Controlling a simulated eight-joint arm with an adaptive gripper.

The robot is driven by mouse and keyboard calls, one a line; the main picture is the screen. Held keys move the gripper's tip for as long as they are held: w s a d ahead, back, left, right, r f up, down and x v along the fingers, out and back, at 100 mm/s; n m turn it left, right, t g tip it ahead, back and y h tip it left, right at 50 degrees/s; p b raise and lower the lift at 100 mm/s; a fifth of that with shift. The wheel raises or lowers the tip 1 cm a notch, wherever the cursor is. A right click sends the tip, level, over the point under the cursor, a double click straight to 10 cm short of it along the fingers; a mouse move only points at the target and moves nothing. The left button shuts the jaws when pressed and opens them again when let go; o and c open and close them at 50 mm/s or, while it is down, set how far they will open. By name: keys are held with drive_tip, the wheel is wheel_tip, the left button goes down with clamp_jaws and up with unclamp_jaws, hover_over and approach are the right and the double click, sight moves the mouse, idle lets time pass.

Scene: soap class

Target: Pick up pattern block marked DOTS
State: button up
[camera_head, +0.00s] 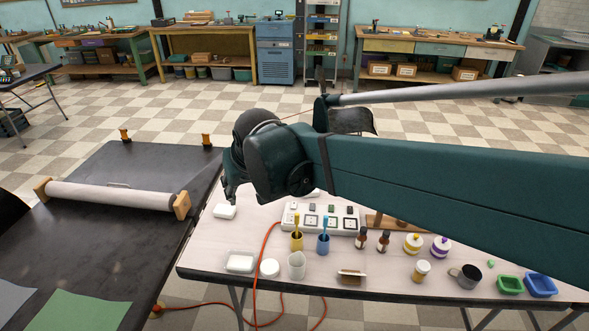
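A white board (345,229) stands near the back of the pale table, with dark-patterned square panels on its front. Several small blocks sit along its top, including a grey-green block (331,208) and a dark green block (350,210). No DOTS mark can be read at this size, so I cannot tell which block bears it. My dark teal arm crosses from the right and hides part of the table behind the board. My gripper (231,190) is at the arm's left end, above the table's back left, left of the board. Its fingers are mostly hidden by the arm's end.
Yellow (297,241) and blue (323,243) cups with tools stand before the board, beside a white beaker (297,265). Brown bottles (361,237), lidded jars (413,243) and a dark mug (465,276) stand rightward. An orange cord (258,270) crosses the table. A black table with a roller (110,197) lies left.

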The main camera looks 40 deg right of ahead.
drive_tip(key=w+d+f+m+g+h+p, duration=0.1)
drive_tip(key=w+d+f+m+p, duration=0.1)
drive_tip(key=w+d, duration=0.7)
drive_tip(key=w+d+f+m+g+p, duration=0.1)
drive_tip(key=w+d+f+m+p, duration=0.1)
drive_tip(key=w+d, duration=0.65)
drive_tip(key=w+d+f+m+p, duration=0.1)
drive_tip(key=w+d+f, duration=0.2)
drive_tip(key=d, duration=0.3)
drive_tip(key=w+d+f+m+g+h+p, duration=0.1)
drive_tip(key=w+d+f, duration=0.2)
drive_tip(key=d+f, duration=0.3)
drive_tip(key=w+d+f+m+p, duration=0.1)
drive_tip(key=w+d+f, duration=0.2)
drive_tip(key=d+f, duration=0.2)
drive_tip(key=shift+d+f+m, duration=0.25)
drive_tip(key=shift+d+m, duration=0.05)
drive_tip(key=shift+d, duration=0.95)
drive_tip(key=shift+w, duration=0.1)
drive_tip(key=shift+b+x, duration=0.3)
drive_tip(key=shift+x, duration=1)
drive_tip(key=shift+f, duration=0.1)
